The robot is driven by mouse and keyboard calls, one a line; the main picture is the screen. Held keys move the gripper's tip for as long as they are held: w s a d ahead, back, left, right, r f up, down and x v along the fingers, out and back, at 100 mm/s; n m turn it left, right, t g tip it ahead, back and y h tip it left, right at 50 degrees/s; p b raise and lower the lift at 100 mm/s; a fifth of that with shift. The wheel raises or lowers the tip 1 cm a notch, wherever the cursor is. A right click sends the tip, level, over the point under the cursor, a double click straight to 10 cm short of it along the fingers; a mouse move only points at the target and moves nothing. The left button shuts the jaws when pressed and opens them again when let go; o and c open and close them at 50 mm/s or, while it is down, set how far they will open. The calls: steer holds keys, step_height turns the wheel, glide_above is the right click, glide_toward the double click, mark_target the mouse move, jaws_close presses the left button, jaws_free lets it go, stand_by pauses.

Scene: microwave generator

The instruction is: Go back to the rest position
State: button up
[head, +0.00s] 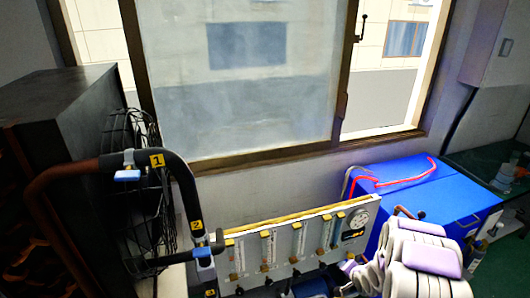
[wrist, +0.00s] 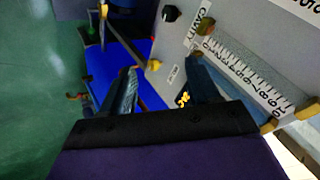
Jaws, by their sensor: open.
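My gripper (wrist: 162,74) shows in the wrist view with its two dark fingers spread apart. No held object shows between them. The grey panel (wrist: 225,30) with a "CAVITY" label and a numbered scale lies close beyond the right finger; I cannot tell whether they touch. A small yellow knob (wrist: 154,65) shows between the fingertips. In the head view, my white and purple arm is at the lower right, in front of the panel (head: 300,240) with its several flow tubes. The gripper's fingers are not clear there.
A blue box (head: 430,190) with a red cable stands right of the panel. Left are a dark cabinet (head: 60,105), a wire fan guard (head: 140,190) and a black hose (head: 180,170) with numbered tags and blue handles. A window (head: 240,80) is behind. Green floor (wrist: 40,90) lies open in the wrist view.

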steer(key=s+a+r+n+g+h, duration=0.1)
steer(key=s+a+r+n+g, duration=0.1)
steer(key=s+r, duration=0.65)
steer(key=s+a+r+n+g+h, duration=0.25)
steer(key=s+r, duration=0.35)
steer(key=r, duration=0.6)
steer(key=s+a+r+n+g+y, duration=0.1)
steer(key=s+a+r, duration=0.2)
steer(key=s, duration=0.6)
steer(key=s+a+r+n+g+y, duration=0.1)
steer(key=s+a+r, duration=0.3)
steer(key=s, duration=0.6)
steer(key=s+a+r+n+g+y, duration=0.1)
steer(key=s+a+r+n+g, duration=0.2)
steer(key=s, duration=0.7)
steer(key=shift+s+a+r, duration=0.25)
steer(key=shift+a+r, duration=0.35)
steer(key=shift+a, duration=0.3)
